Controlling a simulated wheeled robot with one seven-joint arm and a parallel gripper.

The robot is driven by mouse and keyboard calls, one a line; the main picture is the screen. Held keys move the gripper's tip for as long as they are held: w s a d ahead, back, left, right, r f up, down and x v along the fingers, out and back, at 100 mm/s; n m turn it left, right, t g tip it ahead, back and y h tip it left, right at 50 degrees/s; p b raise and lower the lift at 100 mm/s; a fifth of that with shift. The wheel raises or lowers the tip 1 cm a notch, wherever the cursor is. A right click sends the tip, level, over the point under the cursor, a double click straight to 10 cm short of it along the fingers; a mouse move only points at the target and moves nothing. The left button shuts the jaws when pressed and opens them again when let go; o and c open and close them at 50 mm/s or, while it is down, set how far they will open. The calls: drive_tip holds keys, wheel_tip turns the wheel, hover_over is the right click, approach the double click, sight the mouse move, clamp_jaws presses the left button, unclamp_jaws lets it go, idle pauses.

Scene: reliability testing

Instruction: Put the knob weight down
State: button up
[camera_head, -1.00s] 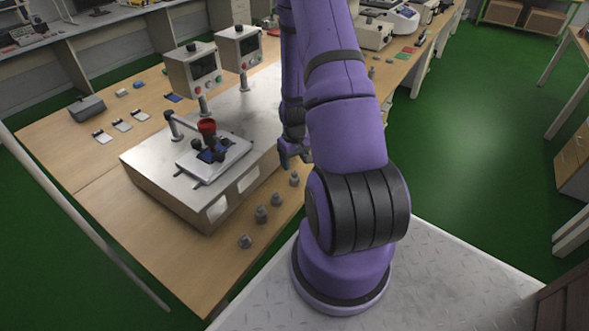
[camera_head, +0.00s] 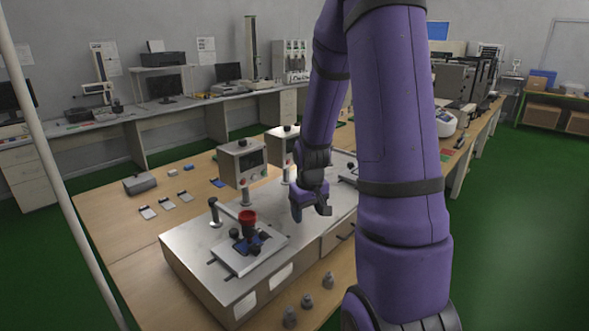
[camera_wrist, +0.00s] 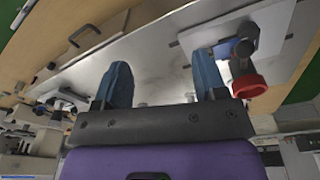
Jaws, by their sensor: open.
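Several grey knob weights stand in a row on the wooden bench in front of the metal test box; in the head view I see the far one (camera_head: 328,281), a middle one (camera_head: 307,301) and a near one (camera_head: 290,317) by the bottom edge. My gripper (camera_head: 311,211) is above the box, up and left of these weights and apart from them. In the wrist view my gripper (camera_wrist: 162,82) has its two blue fingers spread, with no weight held between them. I cannot make out a knob weight clearly in the wrist view.
The metal box (camera_head: 192,252) carries a fixture with a lever and a red cup (camera_head: 248,217); the red cup also shows in the wrist view (camera_wrist: 248,87), right of the fingers. Two display units, the left one (camera_head: 243,163) nearer, stand behind. Small parts lie on the bench at left.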

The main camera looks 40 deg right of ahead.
drive_tip(key=s+a+r+n+t, duration=0.15)
drive_tip(key=s+a+r, duration=0.25)
drive_tip(key=a+r, duration=0.55)
drive_tip(key=s+a+r+t, duration=0.2)
drive_tip(key=s+a+r, duration=0.2)
drive_tip(key=a+r, duration=0.55)
drive_tip(key=s+a+r+n, duration=0.1)
drive_tip(key=s+r, duration=0.5)
drive_tip(key=s, duration=0.2)
drive_tip(key=shift+a+r+y, duration=0.25)
drive_tip(key=shift+r+y, duration=0.1)
drive_tip(key=shift+y, duration=0.05)
